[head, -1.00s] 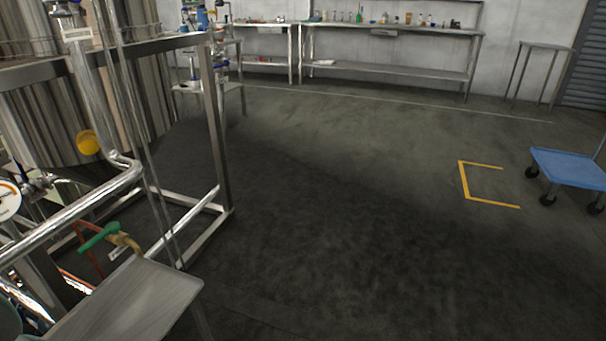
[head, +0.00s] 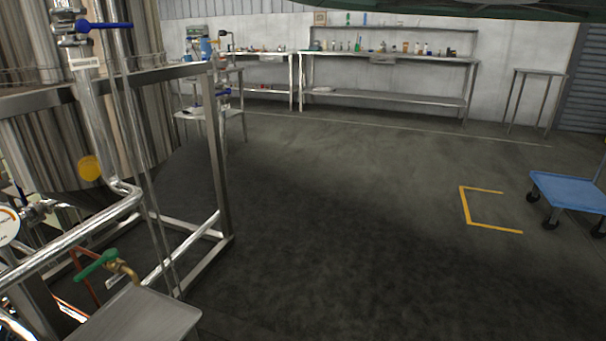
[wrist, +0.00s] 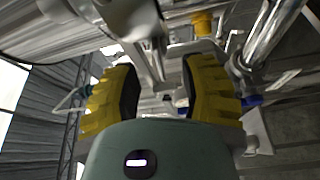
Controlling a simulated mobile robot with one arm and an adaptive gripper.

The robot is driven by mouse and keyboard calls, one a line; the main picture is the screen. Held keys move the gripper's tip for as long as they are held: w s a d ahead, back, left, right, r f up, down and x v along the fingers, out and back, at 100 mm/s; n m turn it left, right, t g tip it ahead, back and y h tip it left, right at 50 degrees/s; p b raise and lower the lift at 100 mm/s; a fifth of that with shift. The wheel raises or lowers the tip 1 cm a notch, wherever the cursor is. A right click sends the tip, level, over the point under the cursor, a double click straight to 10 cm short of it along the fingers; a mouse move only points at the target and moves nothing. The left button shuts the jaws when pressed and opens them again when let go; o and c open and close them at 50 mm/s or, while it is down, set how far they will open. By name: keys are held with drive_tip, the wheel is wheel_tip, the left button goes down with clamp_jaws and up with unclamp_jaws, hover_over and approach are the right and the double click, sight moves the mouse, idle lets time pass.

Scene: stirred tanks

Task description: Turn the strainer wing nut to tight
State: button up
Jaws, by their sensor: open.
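My gripper (wrist: 158,68) shows in the wrist view with its two yellow, dark-lined fingers apart and nothing held between them. Steel pipework and tank frame parts lie beyond the fingers. I cannot make out the strainer or its wing nut in either view. In the head view, a steel tank (head: 45,150) stands at the left with pipework in front of it. On it are a blue-handled valve (head: 100,25), a yellow round part (head: 90,168), a dial gauge (head: 8,226) and a green-handled valve (head: 97,264). The gripper is not visible in the head view.
A steel frame (head: 218,165) surrounds the tank, and a small steel table (head: 140,318) stands at the front left. The dark floor in the middle is open. A blue cart (head: 570,190) is at the right, and a bench (head: 390,58) with bottles stands at the back wall.

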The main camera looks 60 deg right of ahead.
drive_tip(key=x, duration=0.3)
drive_tip(key=shift+w+a+r, duration=0.1)
drive_tip(key=shift+w+a, duration=0.15)
drive_tip(key=shift+w, duration=0.1)
drive_tip(key=shift+o, duration=0.4)
drive_tip(key=c, duration=0.8)
clamp_jaws()
